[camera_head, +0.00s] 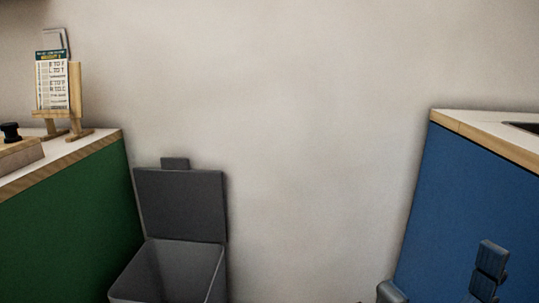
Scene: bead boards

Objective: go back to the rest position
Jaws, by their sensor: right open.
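My right gripper (441,272) shows at the bottom right, in front of the blue cabinet. It is open, and nothing shows between its fingers. Only its grey finger parts are in view; the rest is cut off by the bottom edge. My left gripper is not in view.
A grey bin (166,272) with its lid (182,205) raised stands beside the green cabinet (75,225). A card (52,82) on a wooden easel (75,100) stands on the left counter. A blue cabinet (450,195) is at right. Bare wall shows between bin and blue cabinet.

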